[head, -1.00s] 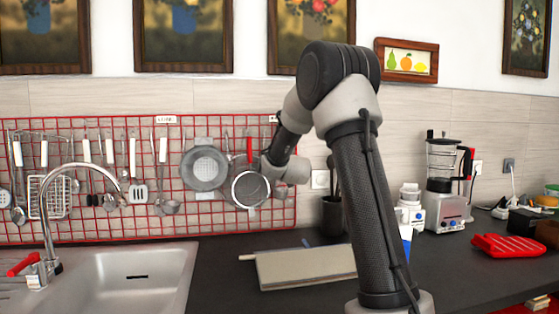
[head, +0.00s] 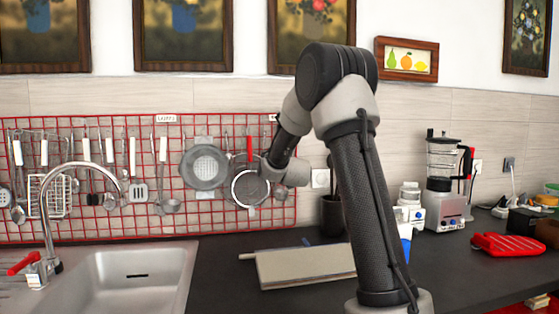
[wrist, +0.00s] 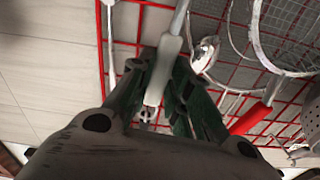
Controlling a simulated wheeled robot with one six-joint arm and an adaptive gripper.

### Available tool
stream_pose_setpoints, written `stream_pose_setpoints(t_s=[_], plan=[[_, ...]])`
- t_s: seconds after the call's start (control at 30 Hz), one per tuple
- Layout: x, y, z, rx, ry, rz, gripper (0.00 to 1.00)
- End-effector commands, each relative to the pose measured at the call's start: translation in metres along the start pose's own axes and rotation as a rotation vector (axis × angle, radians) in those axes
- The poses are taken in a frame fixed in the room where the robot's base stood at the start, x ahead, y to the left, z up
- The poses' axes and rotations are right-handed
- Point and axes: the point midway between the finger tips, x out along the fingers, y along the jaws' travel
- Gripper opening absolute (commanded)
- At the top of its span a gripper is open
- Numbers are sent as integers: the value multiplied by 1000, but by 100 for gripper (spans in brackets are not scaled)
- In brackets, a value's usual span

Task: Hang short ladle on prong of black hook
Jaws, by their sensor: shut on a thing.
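In the wrist view, my gripper (wrist: 160,90) is shut on the pale grey handle of a utensil, which I take to be the short ladle (wrist: 169,52). Its thin metal shank runs out of the top of the picture, and its bowl is out of view. The held part is close to the red wire grid. In the head view, my wrist covers the fingers and the ladle, at the grid's right end beside the red-handled sieve. I cannot make out the black hook or its prong for certain.
The red grid (head: 231,230) carries several hanging utensils, including a sieve (head: 250,205), a grey strainer (head: 204,167) and another ladle (head: 170,206). The sieve's red handle (wrist: 250,118) is close to my fingers. A dark pot (head: 333,215) stands on the counter nearby.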

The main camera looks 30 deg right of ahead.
Motion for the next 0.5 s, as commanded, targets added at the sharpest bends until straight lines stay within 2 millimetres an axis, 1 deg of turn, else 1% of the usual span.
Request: stream_pose_setpoints(t_s=[0.23, 0.43, 0.47, 0.5], plan=[[0, 0, 5, 0, 0, 0, 0], [0, 0, 5, 0, 1, 0, 0], [0, 0, 5, 0, 1, 0, 23], [0, 0, 5, 0, 1, 0, 30]])
